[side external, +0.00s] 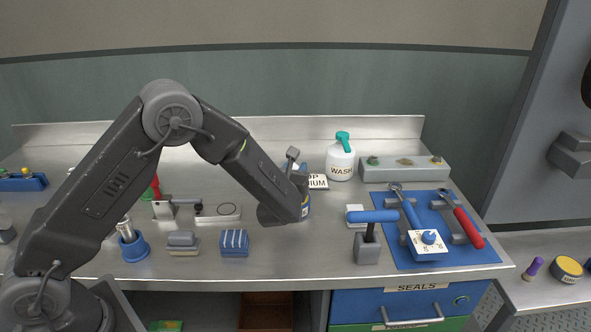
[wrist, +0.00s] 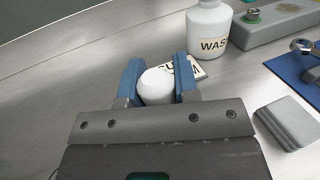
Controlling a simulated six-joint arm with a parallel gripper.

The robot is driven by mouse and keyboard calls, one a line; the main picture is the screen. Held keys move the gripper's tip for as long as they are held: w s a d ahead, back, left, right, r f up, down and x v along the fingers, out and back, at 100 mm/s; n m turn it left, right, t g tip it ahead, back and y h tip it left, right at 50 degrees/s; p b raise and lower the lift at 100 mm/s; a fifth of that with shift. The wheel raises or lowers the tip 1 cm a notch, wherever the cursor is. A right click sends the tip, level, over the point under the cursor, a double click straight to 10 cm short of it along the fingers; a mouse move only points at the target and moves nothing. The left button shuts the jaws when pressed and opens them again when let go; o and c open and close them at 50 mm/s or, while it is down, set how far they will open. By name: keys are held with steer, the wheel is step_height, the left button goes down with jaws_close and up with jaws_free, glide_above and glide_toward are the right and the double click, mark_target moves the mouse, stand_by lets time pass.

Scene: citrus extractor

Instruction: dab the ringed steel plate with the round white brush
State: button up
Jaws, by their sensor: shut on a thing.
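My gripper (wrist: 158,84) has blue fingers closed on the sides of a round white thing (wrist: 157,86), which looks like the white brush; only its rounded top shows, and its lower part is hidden. In the side view my gripper is mostly hidden behind my forearm, near the back middle of the counter. A flat pale plate with a dark oval outline (side external: 226,212) lies left of my forearm; I cannot tell whether it is the ringed steel plate. A long grey block (side external: 404,171) with several spots on top stands at the back right, apart from my gripper.
A white WASH bottle (side external: 341,160) and a lettered card (side external: 318,182) stand close to my gripper. A blue mat (side external: 405,258) with tools lies right. Blue (side external: 235,252) and grey blocks sit near the front edge.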

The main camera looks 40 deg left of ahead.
steer(key=shift+f, duration=0.55)
stand_by(1.1)
step_height(320, 180, up, 7)
stand_by(0.9)
stand_by(0.4)
